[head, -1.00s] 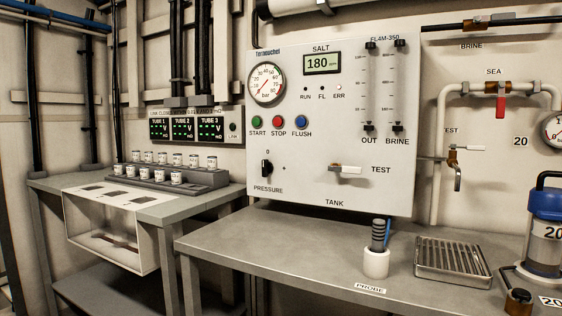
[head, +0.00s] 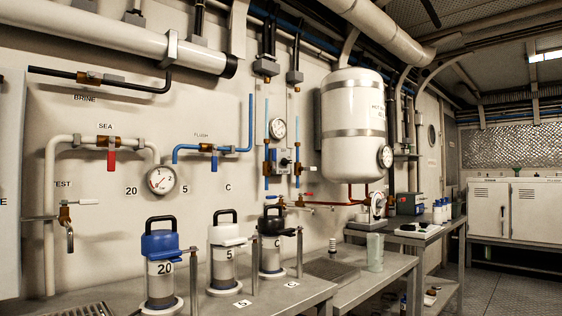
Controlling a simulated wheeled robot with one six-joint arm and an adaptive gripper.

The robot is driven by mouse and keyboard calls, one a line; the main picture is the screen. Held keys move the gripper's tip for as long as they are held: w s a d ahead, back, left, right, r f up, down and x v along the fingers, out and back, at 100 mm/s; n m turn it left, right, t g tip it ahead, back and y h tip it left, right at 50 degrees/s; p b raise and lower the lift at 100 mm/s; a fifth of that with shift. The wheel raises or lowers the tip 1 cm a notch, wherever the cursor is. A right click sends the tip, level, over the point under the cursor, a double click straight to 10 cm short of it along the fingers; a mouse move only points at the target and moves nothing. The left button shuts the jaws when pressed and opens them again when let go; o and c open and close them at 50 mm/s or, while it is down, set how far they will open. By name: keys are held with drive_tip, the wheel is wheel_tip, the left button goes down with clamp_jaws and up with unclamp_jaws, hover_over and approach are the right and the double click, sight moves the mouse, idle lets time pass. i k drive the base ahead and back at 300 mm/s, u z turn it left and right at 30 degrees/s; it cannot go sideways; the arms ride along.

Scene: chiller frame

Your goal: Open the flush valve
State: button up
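The flush valve (head: 207,148) is a brass body on a blue pipe on the white wall, under the label FLUSH, left of centre in the head view. Its blue lever (head: 214,163) hangs straight down, across the line of the horizontal pipe. Nothing touches the lever. My gripper is not in view.
Left of it is the sea valve (head: 107,141) with a red lever hanging down, and a round gauge (head: 161,180). Below, filter housings with a blue top (head: 160,243), a white top (head: 226,234) and a black top (head: 272,223) stand on the bench (head: 310,287).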

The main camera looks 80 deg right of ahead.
sight(214, 159)
drive_tip(key=z, duration=2.2)
drive_tip(key=i, duration=0.25)
drive_tip(key=u, duration=1.6)
drive_tip(key=k, duration=0.95)
drive_tip(key=z, duration=0.8)
drive_tip(key=i, duration=0.45)
